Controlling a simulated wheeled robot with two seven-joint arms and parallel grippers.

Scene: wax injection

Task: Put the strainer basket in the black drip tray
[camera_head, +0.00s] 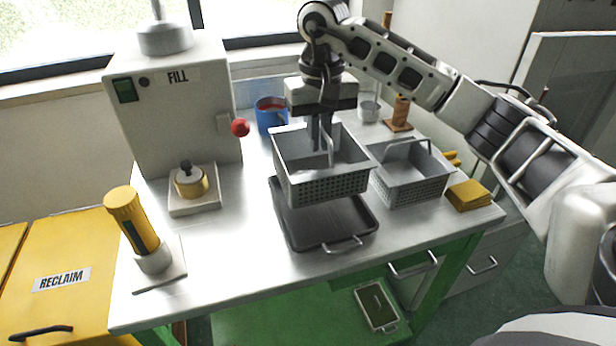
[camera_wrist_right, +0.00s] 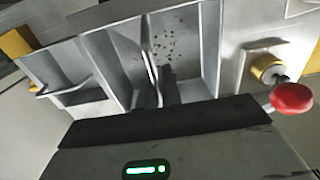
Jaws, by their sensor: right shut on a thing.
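The grey strainer basket (camera_head: 325,188), with perforated walls, hangs from my right gripper (camera_head: 323,140) above the black drip tray (camera_head: 325,236). The gripper is shut on the basket's upright handle. The basket looks about level and covers the rear part of the tray. In the head view I cannot tell whether it touches the tray, but a dark gap seems to show below its front. The right wrist view looks down into the basket (camera_wrist_right: 195,50), with dark specks inside; the fingers (camera_wrist_right: 162,90) are at its handle. My left gripper is not in view.
A second grey basket (camera_head: 412,178) stands close on the right. Yellow blocks (camera_head: 468,195) lie beside it. A blue mug (camera_head: 271,115) and the fill machine (camera_head: 175,110) with a red knob (camera_head: 240,127) are behind left.

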